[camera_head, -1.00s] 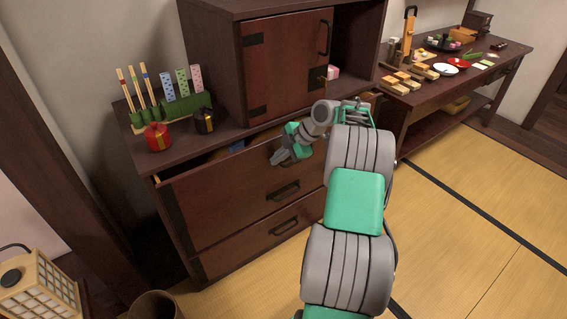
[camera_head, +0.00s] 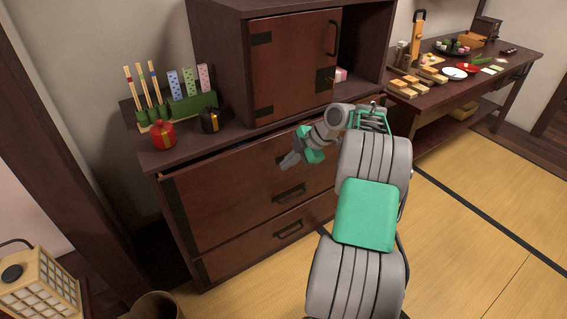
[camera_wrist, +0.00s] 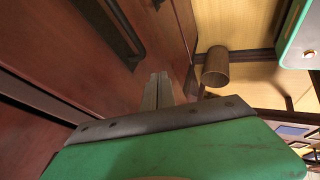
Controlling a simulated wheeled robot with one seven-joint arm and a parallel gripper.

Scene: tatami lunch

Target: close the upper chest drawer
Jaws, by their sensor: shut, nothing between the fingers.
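The upper chest drawer (camera_head: 225,205) is the large brown drawer with a dark handle (camera_head: 289,193). It now looks nearly flush with the chest, with a thin dark gap along its top edge. My gripper (camera_head: 288,161) is shut and empty, up against or just in front of the upper part of the drawer front, above the handle. In the wrist view the shut fingers (camera_wrist: 158,90) lie beside the drawer front (camera_wrist: 70,60), with the handle (camera_wrist: 112,28) at upper left. I cannot tell whether the fingers touch the wood.
The chest top (camera_head: 190,150) holds a red jar (camera_head: 163,135), a dark jar (camera_head: 211,120) and a green stand with sticks. A lower drawer (camera_head: 250,245) looks shut. A lantern (camera_head: 40,285) and a brown bin (camera_head: 157,306) stand on the floor. Tatami (camera_head: 470,230) is clear at right.

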